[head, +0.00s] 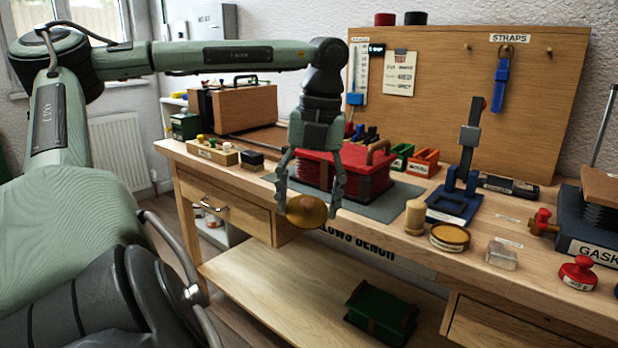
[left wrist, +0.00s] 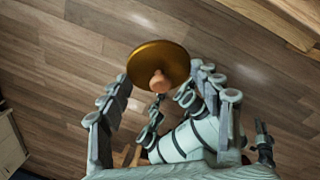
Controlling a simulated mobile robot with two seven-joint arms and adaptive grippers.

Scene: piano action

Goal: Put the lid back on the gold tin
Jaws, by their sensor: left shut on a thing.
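The gold lid (head: 306,212) is a round disc with a small knob, held between the fingers of my left gripper (head: 309,203). It hangs in the air in front of the bench's front edge, tilted in the head view. In the left wrist view the lid (left wrist: 157,60) shows with its pale knob toward the camera and the floor behind it. The gold tin (head: 450,237) is a low round tin standing on the bench near its front edge, to the right of my left gripper and apart from it.
A pale wooden cylinder (head: 415,217) stands just left of the tin. A clear block (head: 501,254) and a red-knobbed stamp (head: 578,272) lie to its right. A blue stand (head: 456,200) rises behind it. Red bellows (head: 352,172) lie on a grey mat behind my gripper.

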